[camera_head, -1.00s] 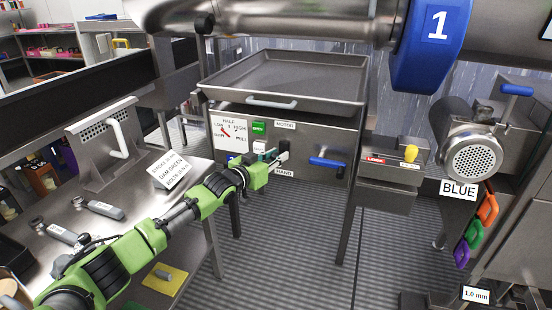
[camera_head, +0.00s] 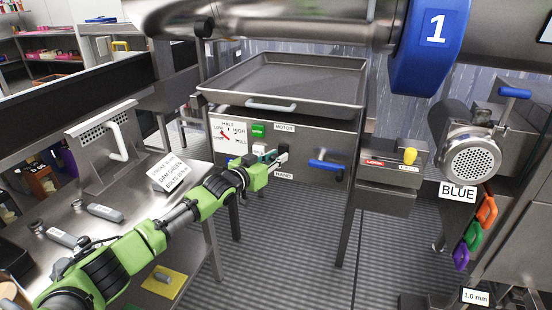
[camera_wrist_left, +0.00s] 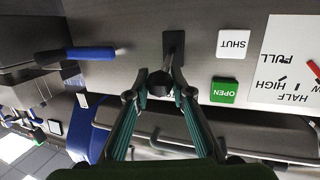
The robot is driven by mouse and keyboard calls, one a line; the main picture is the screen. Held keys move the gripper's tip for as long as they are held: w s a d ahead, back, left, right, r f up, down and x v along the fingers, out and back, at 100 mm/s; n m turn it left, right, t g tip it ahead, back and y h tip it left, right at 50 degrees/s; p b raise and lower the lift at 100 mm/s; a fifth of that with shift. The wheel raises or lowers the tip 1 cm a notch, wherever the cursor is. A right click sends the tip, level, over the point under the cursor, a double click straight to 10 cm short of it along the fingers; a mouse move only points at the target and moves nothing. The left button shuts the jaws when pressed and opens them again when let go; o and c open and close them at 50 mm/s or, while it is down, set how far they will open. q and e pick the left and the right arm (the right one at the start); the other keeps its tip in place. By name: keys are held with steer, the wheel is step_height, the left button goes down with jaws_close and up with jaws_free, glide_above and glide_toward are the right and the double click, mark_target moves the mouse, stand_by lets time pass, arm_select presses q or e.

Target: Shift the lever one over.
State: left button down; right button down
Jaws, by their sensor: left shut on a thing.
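The lever shows in the left wrist view as a dark rounded knob (camera_wrist_left: 160,82) at a dark upright slot (camera_wrist_left: 173,45) in the steel front panel (camera_head: 320,143). In the head view the slot lies between a MOTOR label (camera_head: 284,127) above and a HAND label (camera_head: 283,176) below. My left gripper (camera_head: 275,157) reaches the panel there. Its two fingers (camera_wrist_left: 160,90) close around the knob from both sides. The gripper partly hides the lever, so I cannot tell exactly where in the slot it sits. My right gripper is not in view.
Beside the slot are a green OPEN button (camera_wrist_left: 224,91), a white SHUT button (camera_wrist_left: 234,43) and a LOW/HALF/HIGH/FULL dial (camera_head: 226,135). A blue-handled lever (camera_head: 326,164) sticks out to the right. A steel tray (camera_head: 285,78) lies above. A side table (camera_head: 130,205) stands at left.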

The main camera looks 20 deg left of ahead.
arm_select(q)
steer(key=shift+w+a+r, duration=0.15)
steer(key=shift+r, duration=0.45)
steer(key=c, duration=1.8)
jaws_free()
steer(key=shift+o, duration=0.2)
steer(key=shift+f, duration=0.15)
steer(key=shift+f, duration=0.1)
steer(key=shift+s+f, duration=0.15)
steer(key=shift+s, duration=0.05)
steer(key=v, duration=1.2)
steer(key=shift+w, duration=0.1)
